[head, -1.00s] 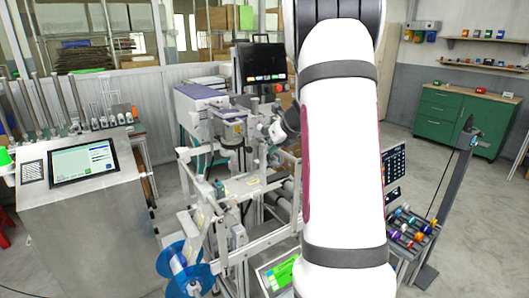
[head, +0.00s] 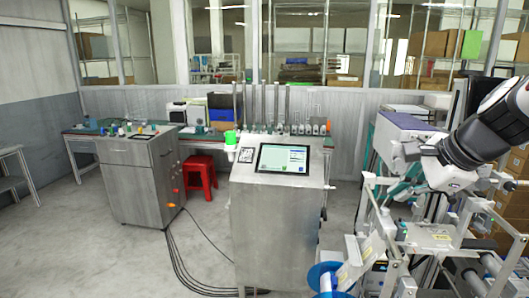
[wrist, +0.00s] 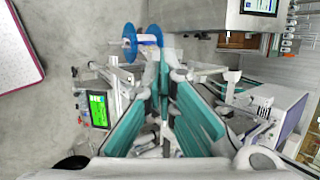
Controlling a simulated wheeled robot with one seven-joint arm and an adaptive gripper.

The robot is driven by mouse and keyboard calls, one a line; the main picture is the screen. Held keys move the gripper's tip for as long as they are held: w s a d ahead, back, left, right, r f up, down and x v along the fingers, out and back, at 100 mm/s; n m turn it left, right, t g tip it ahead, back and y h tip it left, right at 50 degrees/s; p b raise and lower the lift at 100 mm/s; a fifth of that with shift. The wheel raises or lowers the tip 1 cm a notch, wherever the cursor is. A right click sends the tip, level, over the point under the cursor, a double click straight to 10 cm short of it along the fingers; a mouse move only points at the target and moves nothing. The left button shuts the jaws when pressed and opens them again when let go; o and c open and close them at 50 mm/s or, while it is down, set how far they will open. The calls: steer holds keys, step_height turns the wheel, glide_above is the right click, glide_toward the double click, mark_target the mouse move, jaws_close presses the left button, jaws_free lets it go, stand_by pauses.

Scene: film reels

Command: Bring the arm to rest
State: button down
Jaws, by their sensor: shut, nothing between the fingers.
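My arm enters the head view from the right edge, with a black and white wrist (head: 450,165) angled down to the left. My gripper (wrist: 164,88) shows in the wrist view with its two teal fingers coming together at the tips. It is shut and empty. It hangs above the labelling machine frame (head: 435,238), with a blue film reel (wrist: 130,43) beyond the fingertips. Whether any part of my gripper touches the machine cannot be told.
A grey cabinet (head: 130,190) and a red stool (head: 200,178) stand further left. The floor between the cabinet and console is open, with cables across it.

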steer(key=s+a+f+n+g, duration=0.1)
steer(key=s+a+n, duration=0.5)
steer(key=s+n, duration=0.3)
steer(key=s+a+n+h, duration=0.1)
steer(key=s+a+n, duration=0.5)
steer(key=s+n, duration=0.4)
steer(key=shift+f+n+g+h, duration=0.3)
steer(key=shift+f+g, duration=0.1)
steer(key=shift+s, duration=0.1)
